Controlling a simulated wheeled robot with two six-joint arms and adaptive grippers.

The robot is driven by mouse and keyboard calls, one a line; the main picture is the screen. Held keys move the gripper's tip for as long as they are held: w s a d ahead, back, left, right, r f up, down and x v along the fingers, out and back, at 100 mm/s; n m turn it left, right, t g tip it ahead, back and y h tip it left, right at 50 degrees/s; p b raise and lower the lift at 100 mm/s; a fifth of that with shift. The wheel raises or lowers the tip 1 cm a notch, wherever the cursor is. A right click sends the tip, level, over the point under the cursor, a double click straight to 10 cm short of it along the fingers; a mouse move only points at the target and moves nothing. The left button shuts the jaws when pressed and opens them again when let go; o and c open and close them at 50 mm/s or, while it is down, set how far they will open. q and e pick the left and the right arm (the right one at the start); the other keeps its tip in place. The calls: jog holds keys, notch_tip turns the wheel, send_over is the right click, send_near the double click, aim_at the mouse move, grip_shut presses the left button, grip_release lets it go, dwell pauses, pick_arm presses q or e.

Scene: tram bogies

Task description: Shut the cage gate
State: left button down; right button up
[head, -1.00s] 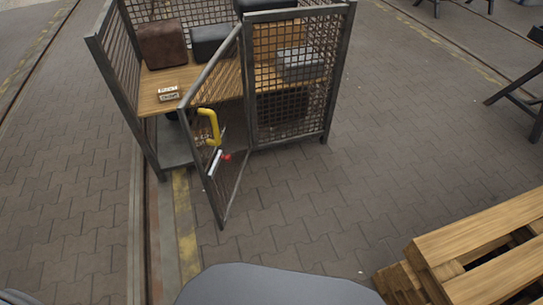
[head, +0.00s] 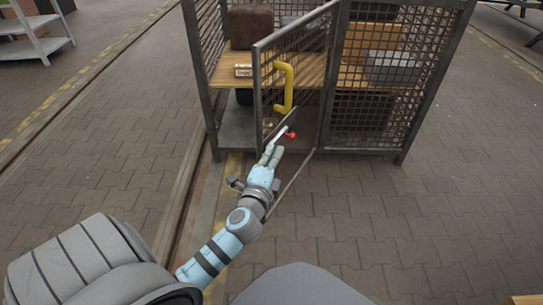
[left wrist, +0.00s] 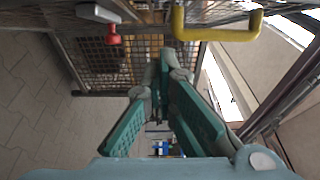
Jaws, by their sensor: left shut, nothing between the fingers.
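The cage gate (head: 297,60) is a metal mesh leaf, hinged at the cage's middle post and standing ajar, its free edge swung out towards me. A yellow handle (head: 288,88) is on it, with a red knob (head: 291,134) on a pale bar lower down. The left wrist view shows the yellow handle (left wrist: 218,33) at upper right and the red knob (left wrist: 113,34) at upper left. My left gripper (head: 273,151) is shut and empty, just below the red knob, near the gate's lower part; I cannot tell whether it touches. It also fills the left wrist view's middle (left wrist: 160,72). My right gripper is out of view.
The cage (head: 395,100) holds a wooden shelf with a brown block (head: 251,27), a small label sign (head: 243,71) and grey boxes. A rail groove and yellow line run along its left. A grey rack (head: 35,38) stands far left. Paving at front right is clear.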

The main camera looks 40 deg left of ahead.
aim_at(270, 130)
pick_arm(q)
jog(key=w+a+b, duration=0.2)
jog(key=w+a, duration=0.5)
jog(key=shift+w, duration=0.1)
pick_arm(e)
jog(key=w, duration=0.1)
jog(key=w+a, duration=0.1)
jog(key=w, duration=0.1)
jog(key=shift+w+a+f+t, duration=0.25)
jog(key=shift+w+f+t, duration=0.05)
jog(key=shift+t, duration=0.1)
